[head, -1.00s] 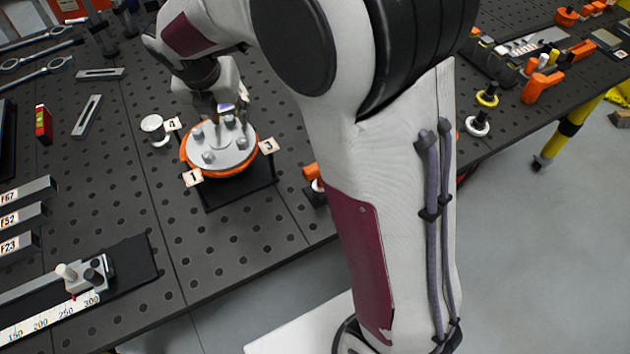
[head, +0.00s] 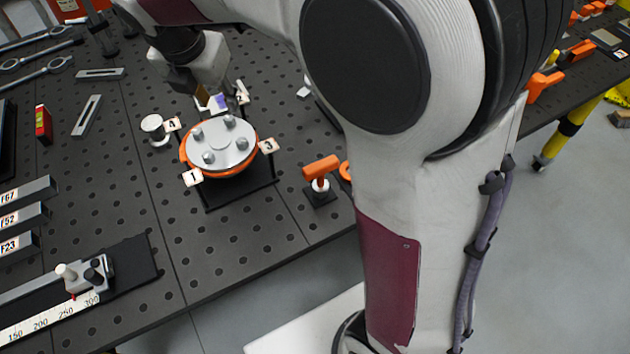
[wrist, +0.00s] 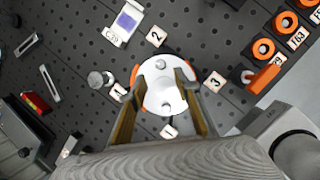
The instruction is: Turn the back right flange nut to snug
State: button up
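The flange (head: 220,157) is a light grey disc with an orange rim on a dark stand. Several grey nuts stand on it; the rearmost nut (head: 228,121) and the right nut (head: 242,143) are at the back and right in the head view. Number tags 1 to 4 surround the disc. My gripper (head: 203,96) is above and behind the flange, clear of the nuts. In the wrist view my gripper (wrist: 160,75) has its two fingers well apart with nothing between them; the flange (wrist: 153,97) shows beyond. How tight any nut is cannot be seen.
A white card with a blue patch (wrist: 128,20) lies behind the flange. A small round white-topped piece (head: 152,123) stands left of it. An orange-handled tool (head: 320,167) stands right. Labelled bars (head: 25,215) and a ruler slide (head: 90,273) lie at left.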

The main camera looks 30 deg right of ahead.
jog(key=shift+s+a+f+m, duration=0.1)
jog(key=shift+s+f+m, duration=0.1)
jog(key=shift+m, duration=0.35)
jog(key=shift+s+f+m, duration=0.1)
jog(key=shift+f+m, duration=0.1)
jog(key=shift+m, duration=0.35)
jog(key=shift+s+f+m, duration=0.35)
jog(key=shift+s+m, duration=0.1)
jog(key=shift+m, duration=0.35)
jog(key=shift+s+f+m+g, duration=0.2)
jog(key=shift+s+m, duration=0.25)
jog(key=shift+m, duration=0.25)
jog(key=shift+s+f+m+g, duration=0.15)
jog(key=shift+s+m, duration=0.25)
jog(key=shift+m, duration=0.3)
jog(key=shift+s+f+m+y, duration=0.1)
jog(key=shift+s+m+y, duration=0.2)
jog(key=shift+s+m, duration=0.95)
jog(key=s+d+r+m+t, duration=0.1)
jog(key=s+d+m, duration=0.2)
jog(key=s+m, duration=0.6)
jog(key=s+d+r+m+t+y, duration=0.1)
jog(key=s+d+r+m, duration=0.1)
jog(key=s+m, duration=0.7)
jog(key=shift+s+d+r+y, duration=0.15)
jog(key=shift+s+d+y, duration=0.15)
jog(key=shift+s+d, duration=0.6)
jog(key=shift+s+a, duration=0.25)
jog(key=shift+a, duration=0.05)
